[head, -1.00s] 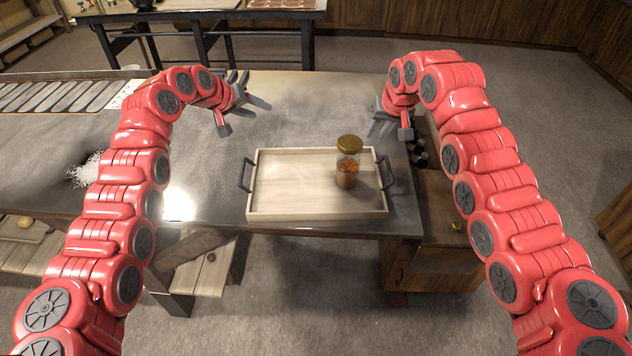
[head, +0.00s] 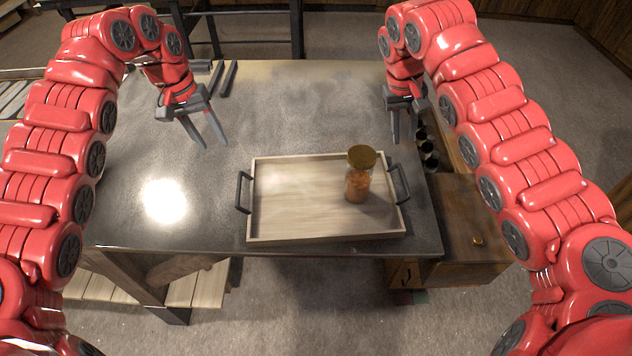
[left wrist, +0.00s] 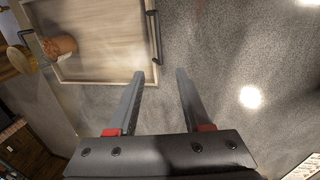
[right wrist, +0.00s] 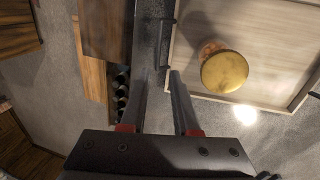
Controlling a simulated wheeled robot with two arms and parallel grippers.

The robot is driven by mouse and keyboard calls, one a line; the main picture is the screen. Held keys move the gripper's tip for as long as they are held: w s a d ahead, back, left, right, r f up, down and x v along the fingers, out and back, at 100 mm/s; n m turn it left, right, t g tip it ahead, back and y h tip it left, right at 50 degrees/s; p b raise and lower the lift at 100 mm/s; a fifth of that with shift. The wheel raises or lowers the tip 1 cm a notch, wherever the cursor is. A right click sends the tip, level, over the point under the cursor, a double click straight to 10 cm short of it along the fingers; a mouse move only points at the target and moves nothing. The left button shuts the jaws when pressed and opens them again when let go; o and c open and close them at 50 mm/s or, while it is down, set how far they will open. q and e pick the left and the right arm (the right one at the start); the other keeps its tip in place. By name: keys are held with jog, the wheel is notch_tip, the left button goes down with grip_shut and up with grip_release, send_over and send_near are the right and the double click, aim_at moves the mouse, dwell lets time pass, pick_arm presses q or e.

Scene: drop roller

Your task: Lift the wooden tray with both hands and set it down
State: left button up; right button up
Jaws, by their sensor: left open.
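The light wooden tray (head: 300,205) rests on the dark table near its front edge, with a black left handle (head: 243,192) and a black right handle (head: 398,184). A glass jar (head: 358,185) with a gold lid and orange-brown contents stands upright on the tray's right half. My left gripper (head: 208,143) is open and empty, above the table behind and left of the tray. In the left wrist view the tray (left wrist: 100,62) lies beyond its fingers. My right gripper (head: 404,138) is open and empty, above the table's right side behind the right handle, which also shows in the right wrist view (right wrist: 167,42).
A wooden cabinet (head: 465,225) with a small knob adjoins the table's right side, with dark round items (head: 428,150) beside it. The table top (head: 300,110) behind the tray is clear. Another table stands at the back left.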

aim_at(239, 185)
pick_arm(q)
jog(key=d+f, duration=0.1)
jog(key=f, duration=0.4)
jog(key=d+f, duration=0.1)
jog(key=f, duration=0.5)
jog(key=d+f, duration=0.1)
jog(key=f, duration=0.4)
jog(key=shift+s+d+f, duration=0.25)
jog(key=shift+f, duration=0.15)
pick_arm(e)
jog(key=d+f, duration=0.1)
jog(key=f, duration=0.4)
jog(key=d+f, duration=0.1)
jog(key=f, duration=0.5)
jog(key=d+f, duration=0.1)
jog(key=f, duration=0.4)
jog(key=shift+s+d+f, duration=0.25)
jog(key=shift+d+f, duration=0.05)
jog(key=shift+f, duration=0.1)
pick_arm(q)
jog(key=c, duration=0.4)
pick_arm(e)
jog(key=c, duration=0.4)
pick_arm(q)
grip_shut()
pick_arm(e)
grip_shut()
pick_arm(q)
jog(key=shift+r, duration=0.1)
